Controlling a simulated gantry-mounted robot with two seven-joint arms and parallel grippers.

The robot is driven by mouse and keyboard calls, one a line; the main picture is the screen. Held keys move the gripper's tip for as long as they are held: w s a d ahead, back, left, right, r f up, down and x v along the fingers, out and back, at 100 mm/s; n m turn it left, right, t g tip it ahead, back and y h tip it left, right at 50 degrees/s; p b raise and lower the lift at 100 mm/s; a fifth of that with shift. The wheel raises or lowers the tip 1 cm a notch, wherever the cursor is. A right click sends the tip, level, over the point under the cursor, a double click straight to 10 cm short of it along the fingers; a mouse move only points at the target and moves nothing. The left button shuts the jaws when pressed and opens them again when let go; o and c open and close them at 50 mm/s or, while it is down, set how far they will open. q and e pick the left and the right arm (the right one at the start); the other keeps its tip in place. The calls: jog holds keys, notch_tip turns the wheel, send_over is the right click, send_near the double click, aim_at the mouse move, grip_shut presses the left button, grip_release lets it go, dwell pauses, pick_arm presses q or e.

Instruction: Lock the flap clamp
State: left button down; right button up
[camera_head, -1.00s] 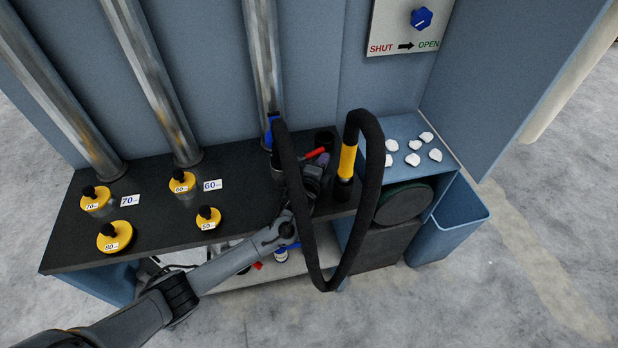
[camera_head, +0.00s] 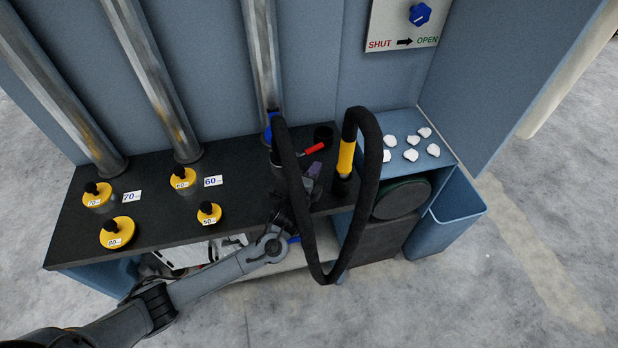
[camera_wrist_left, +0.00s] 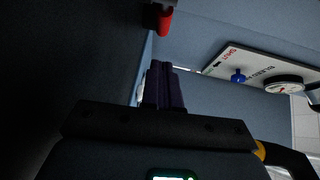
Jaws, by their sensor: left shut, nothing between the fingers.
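The flap clamp's red handle (camera_head: 312,149) sticks out to the right near the foot of the right-hand metal pipe, above the dark bench. Its red end also shows at the top of the left wrist view (camera_wrist_left: 164,19). My left gripper (camera_head: 316,169), with purple fingers, is just in front of the handle, partly behind the black hose. In the left wrist view its fingers (camera_wrist_left: 162,64) are shut together and empty, with a gap between their tips and the red handle. The clamp body is mostly hidden by the hose. My right gripper is not in view.
A black hose (camera_head: 368,200) with a yellow band loops down in front of my left wrist. Yellow-topped weights (camera_head: 117,232) stand on the bench (camera_head: 150,185) at left. White tufts (camera_head: 411,155) lie on a blue shelf at right. A blue knob (camera_head: 420,14) is on the panel.

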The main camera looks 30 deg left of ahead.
pick_arm(q)
jog(key=shift+v, duration=2.25)
jog(key=shift+r, duration=0.15)
